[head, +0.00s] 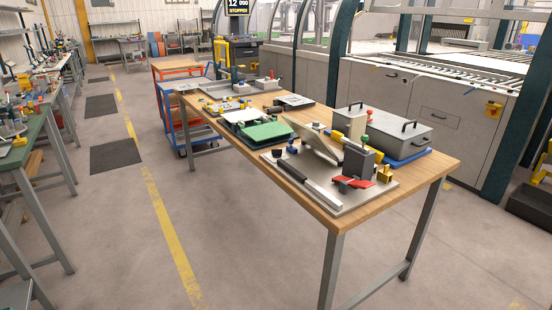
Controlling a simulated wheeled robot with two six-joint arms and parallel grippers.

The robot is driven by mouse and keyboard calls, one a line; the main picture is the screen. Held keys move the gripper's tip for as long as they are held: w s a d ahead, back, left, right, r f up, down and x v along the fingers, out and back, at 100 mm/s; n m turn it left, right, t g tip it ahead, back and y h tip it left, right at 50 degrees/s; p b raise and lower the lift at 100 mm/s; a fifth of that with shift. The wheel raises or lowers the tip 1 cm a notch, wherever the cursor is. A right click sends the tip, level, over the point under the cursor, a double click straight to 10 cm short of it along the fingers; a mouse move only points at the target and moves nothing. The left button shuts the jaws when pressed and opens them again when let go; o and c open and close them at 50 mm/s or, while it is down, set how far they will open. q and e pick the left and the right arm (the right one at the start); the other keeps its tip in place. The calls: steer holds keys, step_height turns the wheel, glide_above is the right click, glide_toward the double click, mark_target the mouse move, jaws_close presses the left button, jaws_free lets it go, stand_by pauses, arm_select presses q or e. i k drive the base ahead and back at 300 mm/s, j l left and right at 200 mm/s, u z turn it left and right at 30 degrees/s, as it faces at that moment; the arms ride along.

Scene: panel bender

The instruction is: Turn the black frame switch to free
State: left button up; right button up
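I cannot pick out the black frame switch for certain at this size, nor read any switch position. A wooden-topped workbench (434,172) stands in the middle right of the head view. On its near end lies a grey metal plate (335,209) carrying a dark grey upright block (358,162), a red part (352,184), a small black knob (276,154), a black-and-silver bar (308,182) and a tilted plate (313,141). Farther back, a green block (264,133) lies by a pale tray. Neither of my grippers shows.
A blue and orange cart (187,101) stands behind the bench. The large machine (405,92) borders the right. Open floor (115,215) lies to the left, with another bench (22,148) beyond.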

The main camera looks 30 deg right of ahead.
mark_target(277, 154)
steer(key=i+z, duration=0.1)
steer(key=z, duration=0.3)
steer(key=i+z, duration=0.1)
steer(key=z, duration=0.3)
steer(key=i+z, duration=0.1)
steer(key=z, duration=0.3)
steer(key=j+z, duration=0.1)
steer(key=z, duration=0.3)
steer(key=i, duration=0.05)
